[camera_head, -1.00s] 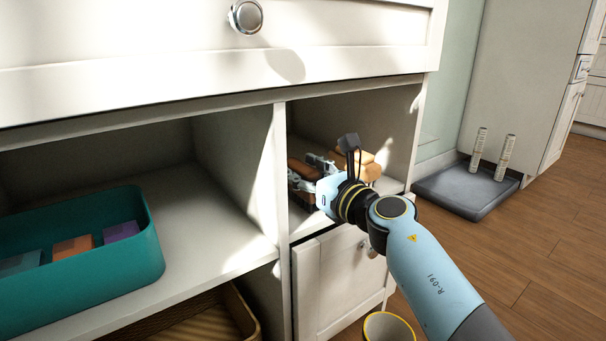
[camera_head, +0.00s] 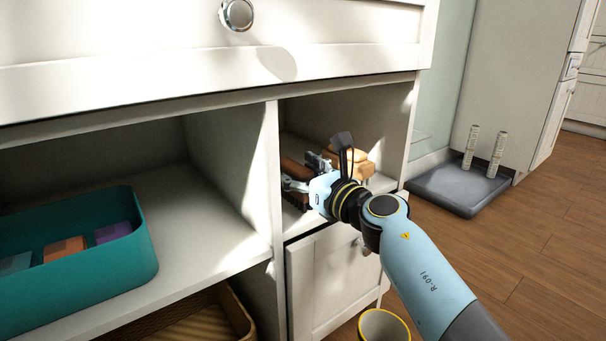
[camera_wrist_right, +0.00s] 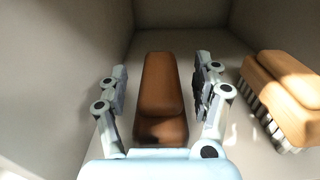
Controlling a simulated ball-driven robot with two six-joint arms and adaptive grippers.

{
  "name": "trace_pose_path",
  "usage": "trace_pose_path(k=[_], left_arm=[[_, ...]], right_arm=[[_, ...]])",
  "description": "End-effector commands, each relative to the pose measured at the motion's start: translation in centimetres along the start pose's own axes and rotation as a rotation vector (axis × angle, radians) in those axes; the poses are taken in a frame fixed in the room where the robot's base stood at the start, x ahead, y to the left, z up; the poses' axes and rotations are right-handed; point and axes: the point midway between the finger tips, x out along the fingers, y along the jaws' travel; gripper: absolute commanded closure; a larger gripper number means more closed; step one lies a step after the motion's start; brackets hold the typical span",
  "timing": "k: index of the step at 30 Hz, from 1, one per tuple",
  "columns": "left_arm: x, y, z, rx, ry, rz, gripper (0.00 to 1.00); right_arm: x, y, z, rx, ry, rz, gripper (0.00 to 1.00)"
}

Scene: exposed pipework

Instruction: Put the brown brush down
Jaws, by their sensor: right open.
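The brown brush (camera_wrist_right: 160,95) lies in the right compartment of the cabinet. In the right wrist view it sits between the two fingers of my right gripper (camera_wrist_right: 160,85), with a gap on each side. My right gripper is open around it and not closed on it. In the head view the gripper (camera_head: 305,175) reaches into the compartment, and the brown brush (camera_head: 296,167) shows partly behind it. My right wrist hides part of the compartment. My left gripper is not in view.
A lighter tan brush (camera_wrist_right: 285,90) with dark bristles lies to the right in the same compartment. A vertical divider (camera_head: 270,170) separates this from the left compartment, where a teal bin (camera_head: 145,255) stands. A yellow-rimmed container (camera_head: 384,325) is below.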

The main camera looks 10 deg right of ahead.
Motion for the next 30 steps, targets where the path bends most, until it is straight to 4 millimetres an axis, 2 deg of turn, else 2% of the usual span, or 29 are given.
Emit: trace_pose_path(k=[4,6,8,12,18,22,30], left_arm=[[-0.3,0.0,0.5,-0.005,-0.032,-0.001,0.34],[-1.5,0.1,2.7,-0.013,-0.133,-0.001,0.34],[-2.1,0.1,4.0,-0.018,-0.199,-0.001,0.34],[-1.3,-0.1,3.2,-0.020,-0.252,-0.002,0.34],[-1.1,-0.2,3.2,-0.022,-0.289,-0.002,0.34],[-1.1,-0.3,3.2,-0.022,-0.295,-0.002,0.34],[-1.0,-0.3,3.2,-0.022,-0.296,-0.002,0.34]], right_arm=[[-0.4,0.0,0.3,-0.001,0.001,0.000,0.34],[-2.0,-0.1,0.3,-0.002,0.002,-0.001,0.34],[-3.4,0.0,0.5,-0.002,0.001,0.000,0.34],[-6.8,0.0,0.4,-0.003,0.002,0.000,0.34],[-10.5,0.0,0.2,-0.001,0.002,0.000,0.34],[-11.7,0.0,0.2,-0.001,0.001,0.000,0.34],[-12.2,0.0,0.1,0.022,0.000,-0.003,0.34]])
